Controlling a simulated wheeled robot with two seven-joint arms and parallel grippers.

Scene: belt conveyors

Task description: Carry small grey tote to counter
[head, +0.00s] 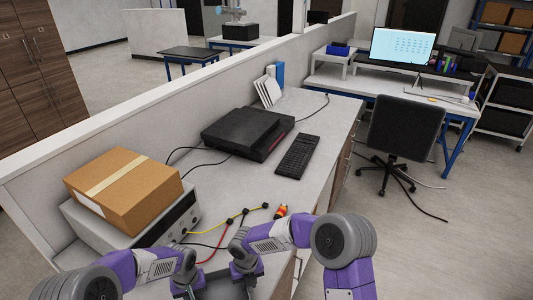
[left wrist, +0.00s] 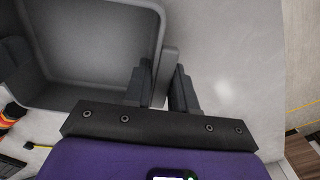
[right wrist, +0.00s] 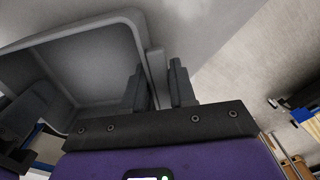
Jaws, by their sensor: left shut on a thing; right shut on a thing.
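The small grey tote (left wrist: 85,45) fills the left part of the left wrist view, and it also shows in the right wrist view (right wrist: 90,60). Its visible inside is empty. My left gripper (left wrist: 162,78) is shut on the tote's rim. My right gripper (right wrist: 160,78) is shut on the rim too, at another place. In the head view, both grippers are low at the bottom edge, over the near end of the counter (head: 318,165), and the tote is mostly hidden or cut off there. I cannot tell whether it touches the counter.
A cardboard box (head: 125,190) sits on a grey device (head: 180,220) at the left. A black machine (head: 247,132) and a keyboard (head: 297,156) lie farther back. Coloured cables (head: 228,222) and an orange-tipped item (head: 281,210) lie near my grippers. A chair (head: 405,130) stands right.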

